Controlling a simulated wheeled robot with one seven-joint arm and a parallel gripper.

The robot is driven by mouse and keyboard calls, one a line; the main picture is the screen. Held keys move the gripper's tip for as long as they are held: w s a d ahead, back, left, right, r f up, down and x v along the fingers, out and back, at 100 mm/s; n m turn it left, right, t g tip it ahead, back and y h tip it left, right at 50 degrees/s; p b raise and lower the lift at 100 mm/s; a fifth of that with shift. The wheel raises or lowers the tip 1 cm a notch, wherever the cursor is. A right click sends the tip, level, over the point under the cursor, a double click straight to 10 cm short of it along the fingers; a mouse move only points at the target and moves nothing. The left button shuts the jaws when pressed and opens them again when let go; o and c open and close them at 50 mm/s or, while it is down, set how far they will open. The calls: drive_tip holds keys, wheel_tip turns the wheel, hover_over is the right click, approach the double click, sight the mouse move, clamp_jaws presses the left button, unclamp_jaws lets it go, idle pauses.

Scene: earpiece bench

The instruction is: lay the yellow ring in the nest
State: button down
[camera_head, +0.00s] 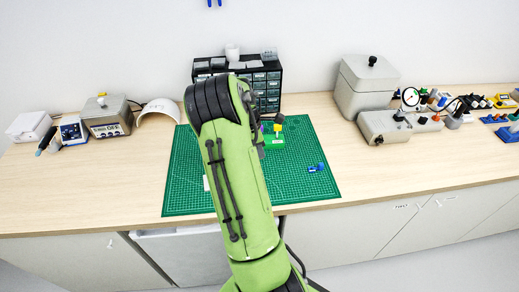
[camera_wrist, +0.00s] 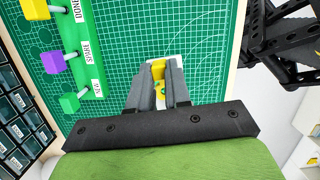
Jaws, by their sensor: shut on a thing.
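In the wrist view, my gripper (camera_wrist: 159,82) is shut on a small yellow piece (camera_wrist: 158,70), which I take to be the yellow ring. The fingers hide much of it, so its full shape does not show. A pale plate (camera_wrist: 178,63) shows just behind the fingers, above the green mat. I cannot tell whether it is the nest, or whether the held piece touches it. In the head view, my arm hides the gripper and the held piece. A small white edge (camera_head: 206,184) shows on the mat left of my arm.
A green rack (camera_wrist: 73,40) holds yellow (camera_wrist: 36,9), purple (camera_wrist: 53,63) and green (camera_wrist: 69,103) blocks by labels. A blue part (camera_head: 315,168) lies on the cutting mat (camera_head: 305,185). A drawer cabinet (camera_head: 268,90) stands behind. The mat's right side is mostly clear.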

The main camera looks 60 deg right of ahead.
drive_tip(key=shift+w+a+f, duration=0.1)
drive_tip(key=shift+f, duration=0.3)
drive_tip(key=shift+w+a+b+x, duration=0.15)
drive_tip(key=shift+b+x, duration=0.6)
drive_tip(key=shift+x, duration=0.15)
drive_tip(key=shift+w+a+b+x, duration=0.15)
drive_tip(key=shift+b+x, duration=0.55)
drive_tip(key=shift+x, duration=0.25)
drive_tip(key=shift+f+b, duration=0.35)
drive_tip(key=shift+f, duration=0.2)
drive_tip(key=c, duration=1)
unclamp_jaws()
drive_tip(key=p+v, duration=0.2)
drive_tip(key=v, duration=1.3)
drive_tip(key=shift+r, duration=0.45)
